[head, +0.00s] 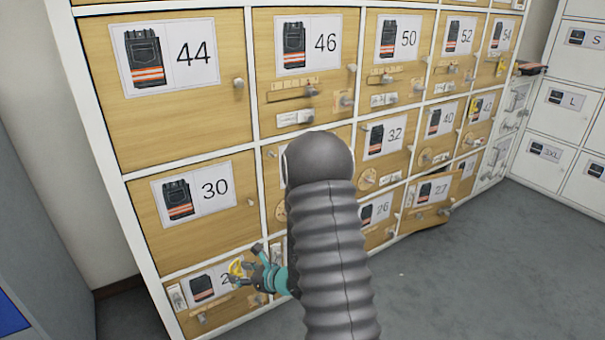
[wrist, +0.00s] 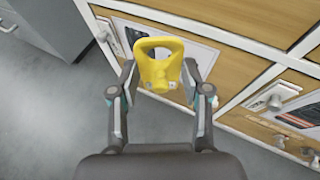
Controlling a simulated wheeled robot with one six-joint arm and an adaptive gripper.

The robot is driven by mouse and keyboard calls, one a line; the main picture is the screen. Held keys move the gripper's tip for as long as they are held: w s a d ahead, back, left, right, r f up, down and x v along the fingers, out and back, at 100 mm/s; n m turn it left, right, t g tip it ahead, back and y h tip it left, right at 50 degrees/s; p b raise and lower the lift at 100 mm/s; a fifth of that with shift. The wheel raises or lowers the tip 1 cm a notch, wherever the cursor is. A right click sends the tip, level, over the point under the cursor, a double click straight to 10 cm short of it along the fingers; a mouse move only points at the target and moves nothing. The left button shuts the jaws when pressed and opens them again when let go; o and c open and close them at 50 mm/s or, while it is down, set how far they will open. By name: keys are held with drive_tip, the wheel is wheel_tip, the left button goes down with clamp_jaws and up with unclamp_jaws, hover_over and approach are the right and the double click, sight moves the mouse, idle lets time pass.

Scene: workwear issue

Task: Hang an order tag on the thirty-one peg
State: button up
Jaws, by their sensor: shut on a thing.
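My gripper (head: 246,268) is shut on a yellow order tag (head: 236,270), low in front of the bottom-left door of the cabinet. In the wrist view the tag (wrist: 160,48) sits between my two fingertips (wrist: 160,82), with its large hole facing away from my gripper. The door between the 30 door (head: 170,222) and the 32 door (head: 372,155) is mostly hidden behind my arm. I cannot read its number or make out its peg.
The white-framed cabinet (head: 249,70) has wooden doors with numbers, trouser pictures and protruding knobs. The 27 door (head: 432,212) at lower right stands ajar. White lockers (head: 566,100) stand at the right. Grey floor (head: 470,280) is clear at lower right.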

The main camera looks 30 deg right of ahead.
drive_tip(key=w+d+r+b, duration=0.1)
drive_tip(key=d+r, duration=0.3)
drive_tip(key=r, duration=0.3)
drive_tip(key=w+d+r, duration=0.1)
drive_tip(key=d+r, duration=0.4)
drive_tip(key=r, duration=0.3)
drive_tip(key=m+t+h, duration=0.1)
drive_tip(key=m+h, duration=0.1)
drive_tip(key=h, duration=0.1)
approach(269, 163)
drive_tip(key=shift+x, duration=2.2)
drive_tip(key=shift+b+x, duration=0.35)
drive_tip(key=shift+x, duration=0.4)
drive_tip(key=shift+d+f, duration=0.1)
drive_tip(key=o, duration=0.9)
